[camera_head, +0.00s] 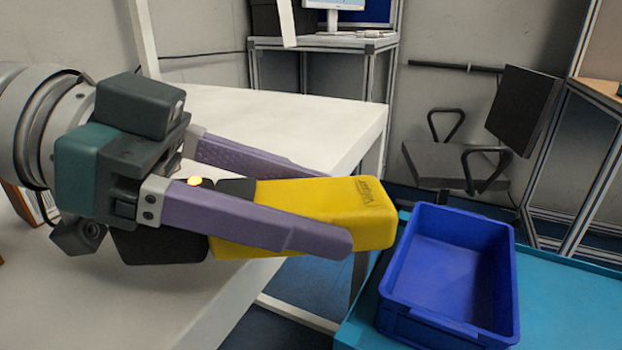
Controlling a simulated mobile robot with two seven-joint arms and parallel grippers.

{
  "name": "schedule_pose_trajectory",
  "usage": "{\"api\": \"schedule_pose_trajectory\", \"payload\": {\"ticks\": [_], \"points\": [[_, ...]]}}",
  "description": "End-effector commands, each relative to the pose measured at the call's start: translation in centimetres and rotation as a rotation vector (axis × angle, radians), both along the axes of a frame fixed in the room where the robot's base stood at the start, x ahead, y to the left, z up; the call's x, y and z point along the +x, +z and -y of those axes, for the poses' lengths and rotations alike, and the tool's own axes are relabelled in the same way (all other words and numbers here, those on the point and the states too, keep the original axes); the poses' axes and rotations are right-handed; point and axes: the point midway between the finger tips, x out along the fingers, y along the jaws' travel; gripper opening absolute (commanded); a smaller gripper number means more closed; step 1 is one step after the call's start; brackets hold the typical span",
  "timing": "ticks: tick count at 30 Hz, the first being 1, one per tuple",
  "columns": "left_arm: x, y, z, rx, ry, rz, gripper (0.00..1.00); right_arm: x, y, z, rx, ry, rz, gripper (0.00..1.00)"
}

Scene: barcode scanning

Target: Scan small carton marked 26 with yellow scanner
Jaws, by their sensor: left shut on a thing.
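My left gripper (308,207) comes in from the left, with its two purple fingers shut on the yellow scanner (345,205). The near finger lies across the scanner's side, and the far finger is partly hidden behind it. The scanner is held roughly level, its yellow head pointing right, above the right edge of the white table. A dark part of it shows under the gripper. No carton marked 26 can be made out. My right gripper is not in view.
The white table (270,110) fills the left and middle. A blue bin (455,260), empty as far as I see, stands on a teal surface (575,300) at right. A brown-and-white object (22,205) is partly hidden at the left edge. A dark chair (455,165) stands behind.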

Motion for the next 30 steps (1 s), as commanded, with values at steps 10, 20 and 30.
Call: {"api": "schedule_pose_trajectory", "payload": {"ticks": [10,20,30], "points": [[0.0,1.5,-0.4,-0.156,0.000,0.024,0.00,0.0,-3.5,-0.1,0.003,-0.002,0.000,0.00],[-0.1,2.6,-0.5,-0.208,-0.001,0.030,0.00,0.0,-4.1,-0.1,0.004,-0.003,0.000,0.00],[-0.1,3.0,-0.5,-0.207,-0.001,0.030,0.00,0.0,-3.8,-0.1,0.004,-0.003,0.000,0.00]]}}
